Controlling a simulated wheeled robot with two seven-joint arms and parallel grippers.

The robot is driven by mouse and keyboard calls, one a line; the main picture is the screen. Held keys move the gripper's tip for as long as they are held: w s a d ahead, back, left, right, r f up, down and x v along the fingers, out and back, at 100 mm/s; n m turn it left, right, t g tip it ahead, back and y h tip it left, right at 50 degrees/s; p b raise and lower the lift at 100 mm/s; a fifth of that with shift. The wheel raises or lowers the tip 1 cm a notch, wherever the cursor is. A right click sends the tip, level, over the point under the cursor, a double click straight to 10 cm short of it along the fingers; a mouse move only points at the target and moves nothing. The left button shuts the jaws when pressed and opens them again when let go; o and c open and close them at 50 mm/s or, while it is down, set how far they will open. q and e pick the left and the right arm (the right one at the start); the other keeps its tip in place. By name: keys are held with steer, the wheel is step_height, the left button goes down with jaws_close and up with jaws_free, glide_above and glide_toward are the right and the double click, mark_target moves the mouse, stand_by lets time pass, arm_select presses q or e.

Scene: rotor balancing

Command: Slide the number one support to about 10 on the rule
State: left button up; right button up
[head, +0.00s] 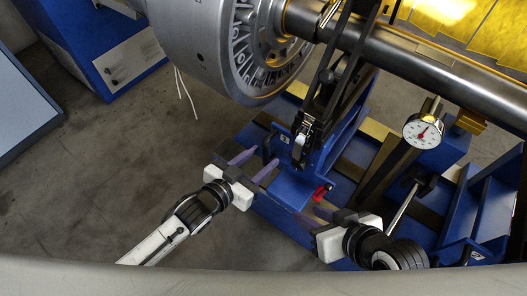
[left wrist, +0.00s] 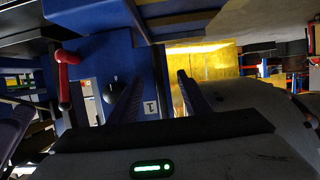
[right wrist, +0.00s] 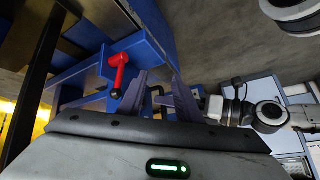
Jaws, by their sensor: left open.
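The number one support (head: 312,150) is a blue stand under the rotor shaft, with a small label "1" on its face. Its label side also shows in the left wrist view (left wrist: 135,65). A red handle (head: 322,192) sits low at its right side; it also shows in the left wrist view (left wrist: 65,80) and right wrist view (right wrist: 118,74). My left gripper (head: 256,163) is open, its fingers pointing at the support's labelled side. My right gripper (head: 314,214) is open and empty below the red handle. I cannot make out the rule's marks.
A grey rotor (head: 215,45) and its steel shaft (head: 420,70) hang above. A dial gauge (head: 424,131) stands to the right. Another blue support (head: 485,215) is at the right edge. Blue cabinets stand at left. The floor at left is clear.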

arm_select(q)
steer(key=s+a+p, duration=0.1)
steer(key=s, duration=0.1)
steer(key=s+a+p, duration=0.1)
steer(key=s+a, duration=0.1)
arm_select(e)
step_height(320, 180, up, 3)
steer(key=shift+f, duration=0.2)
stand_by(0.5)
